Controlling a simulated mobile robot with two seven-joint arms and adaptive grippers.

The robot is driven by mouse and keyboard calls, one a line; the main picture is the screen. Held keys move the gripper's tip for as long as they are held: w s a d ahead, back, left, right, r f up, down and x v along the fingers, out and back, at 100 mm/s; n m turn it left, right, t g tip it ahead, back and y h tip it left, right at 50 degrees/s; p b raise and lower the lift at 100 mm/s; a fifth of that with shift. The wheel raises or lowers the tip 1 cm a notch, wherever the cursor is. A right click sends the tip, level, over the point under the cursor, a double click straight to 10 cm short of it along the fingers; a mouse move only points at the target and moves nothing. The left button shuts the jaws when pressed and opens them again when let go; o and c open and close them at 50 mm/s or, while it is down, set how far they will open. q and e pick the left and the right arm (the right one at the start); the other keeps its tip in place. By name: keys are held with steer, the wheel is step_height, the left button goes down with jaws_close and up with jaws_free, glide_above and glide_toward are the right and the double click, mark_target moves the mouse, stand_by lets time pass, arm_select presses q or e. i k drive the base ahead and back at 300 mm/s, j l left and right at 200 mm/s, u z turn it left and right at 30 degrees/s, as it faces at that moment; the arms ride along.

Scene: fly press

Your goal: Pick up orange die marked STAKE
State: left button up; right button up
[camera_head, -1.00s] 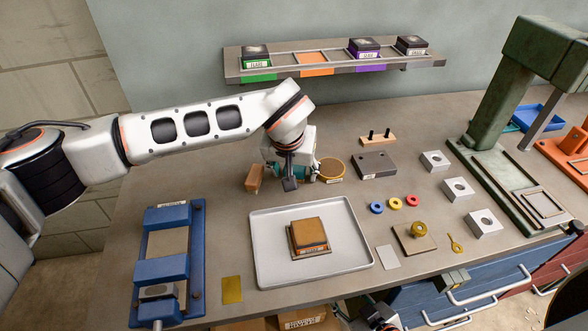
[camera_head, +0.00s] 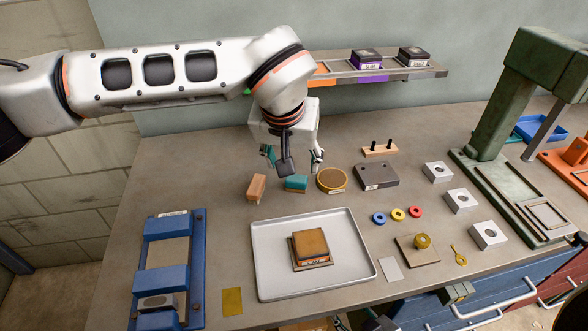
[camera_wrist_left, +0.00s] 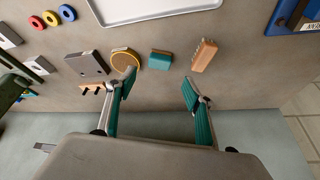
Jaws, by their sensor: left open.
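The die with the orange-brown top and orange label band (camera_head: 310,243) lies on the grey tray (camera_head: 262,268) in the middle of the bench. Its lettering is too small to read. My left gripper (camera_head: 292,160) is open and empty, above the back of the bench beyond the tray. In the left wrist view its two teal-padded fingers (camera_wrist_left: 159,82) stand apart with nothing between them, and only the tray's edge (camera_wrist_left: 155,14) shows, without the die.
Near my left gripper stand a teal block (camera_head: 296,183), a wooden brush-like block (camera_head: 256,188) and a round yellow-rimmed tin (camera_head: 331,180). A blue vise (camera_head: 165,265) lies left of the tray. A wall shelf (camera_head: 435,71) and green press (camera_head: 490,120) stand behind and right.

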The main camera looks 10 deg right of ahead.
mark_target(311, 245)
steer(key=k, duration=1)
